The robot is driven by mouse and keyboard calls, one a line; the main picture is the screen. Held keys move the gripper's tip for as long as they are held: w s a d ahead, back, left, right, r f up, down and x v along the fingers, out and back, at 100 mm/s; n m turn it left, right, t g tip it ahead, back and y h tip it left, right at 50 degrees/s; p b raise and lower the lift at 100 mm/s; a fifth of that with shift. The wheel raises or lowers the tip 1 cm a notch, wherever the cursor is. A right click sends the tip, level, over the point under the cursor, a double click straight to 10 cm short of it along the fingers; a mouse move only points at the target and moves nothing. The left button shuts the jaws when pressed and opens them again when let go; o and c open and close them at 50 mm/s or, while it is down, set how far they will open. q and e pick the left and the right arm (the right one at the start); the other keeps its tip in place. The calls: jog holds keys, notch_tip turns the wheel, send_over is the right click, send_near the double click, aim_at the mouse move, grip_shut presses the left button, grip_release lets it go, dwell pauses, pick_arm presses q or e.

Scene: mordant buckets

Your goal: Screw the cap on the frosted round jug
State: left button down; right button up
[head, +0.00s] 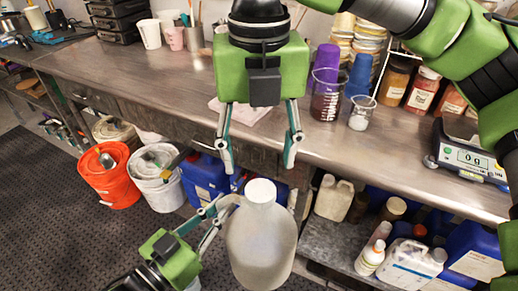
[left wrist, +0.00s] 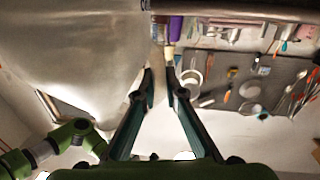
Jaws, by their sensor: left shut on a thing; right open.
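The frosted round jug (head: 262,250) is held in the air in front of the bench, roughly upright. Its top (head: 260,190) is whitish; I cannot tell whether that is a cap or the bare neck. My left gripper (head: 226,208) is shut on the jug at its upper left side, seemingly by a handle. In the left wrist view, the jug's pale body (left wrist: 80,60) fills the upper left, beside the left gripper's fingers (left wrist: 160,78). My right gripper (head: 259,158) is open and empty, pointing down above the jug's top, with a finger on each side. I see no separate cap.
The metal bench (head: 150,75) runs behind the jug. A beaker of dark liquid (head: 325,95), a small beaker (head: 361,113) and a scale (head: 465,155) stand on it. Below are an orange bucket (head: 108,178), a white bucket (head: 160,185) and a shelf of bottles (head: 370,258).

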aim_at(260, 190)
jog(key=shift+r+n, duration=0.15)
jog(key=shift+n, duration=0.95)
jog(key=shift+f, duration=4.05)
jog(key=c, duration=1.2)
jog(key=shift+o, duration=0.2)
